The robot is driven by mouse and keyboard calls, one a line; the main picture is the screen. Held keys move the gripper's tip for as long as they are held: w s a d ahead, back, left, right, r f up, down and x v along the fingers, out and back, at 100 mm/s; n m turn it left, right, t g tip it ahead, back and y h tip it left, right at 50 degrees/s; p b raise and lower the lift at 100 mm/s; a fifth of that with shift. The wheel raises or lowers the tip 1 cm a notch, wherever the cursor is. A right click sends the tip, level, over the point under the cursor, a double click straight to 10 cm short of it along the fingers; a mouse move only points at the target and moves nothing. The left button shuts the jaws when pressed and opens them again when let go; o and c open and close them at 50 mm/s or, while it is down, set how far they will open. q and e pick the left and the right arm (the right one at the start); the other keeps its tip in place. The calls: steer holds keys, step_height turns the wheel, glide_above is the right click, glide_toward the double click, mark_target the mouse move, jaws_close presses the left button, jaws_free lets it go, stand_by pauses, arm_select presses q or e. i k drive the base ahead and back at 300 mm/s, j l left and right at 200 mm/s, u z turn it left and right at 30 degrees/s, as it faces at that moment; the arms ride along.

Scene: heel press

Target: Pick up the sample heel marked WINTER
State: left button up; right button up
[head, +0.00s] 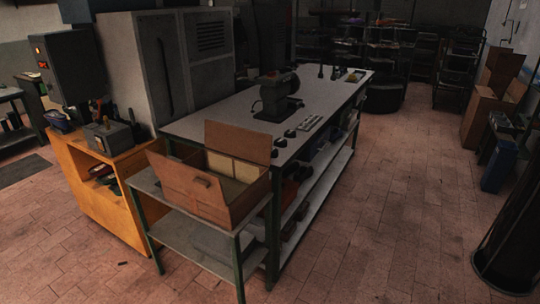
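I cannot make out the word WINTER on anything, so I cannot tell which thing is the sample heel. Several small dark pieces, one of them a dark piece (278,151), lie in a row along the near right edge of the grey workbench (215,124). They are too small to tell whether they are heels. An open cardboard box (190,190) stands on a lower side table at the bench's near end. Most of its inside is hidden by its front wall and flaps. Neither of my grippers is in view.
A dark machine (279,97) stands on the bench. An orange cabinet (85,190) and a grey metal cabinet (155,65) are at left. Cartons (485,112) and a blue container (497,165) stand at right. The tiled floor (385,190) right of the bench is clear.

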mark_target(274, 153)
steer(key=i+l+u, duration=0.1)
steer(key=u, duration=0.5)
steer(key=i+l+u, duration=0.55)
steer(key=l+u, duration=0.2)
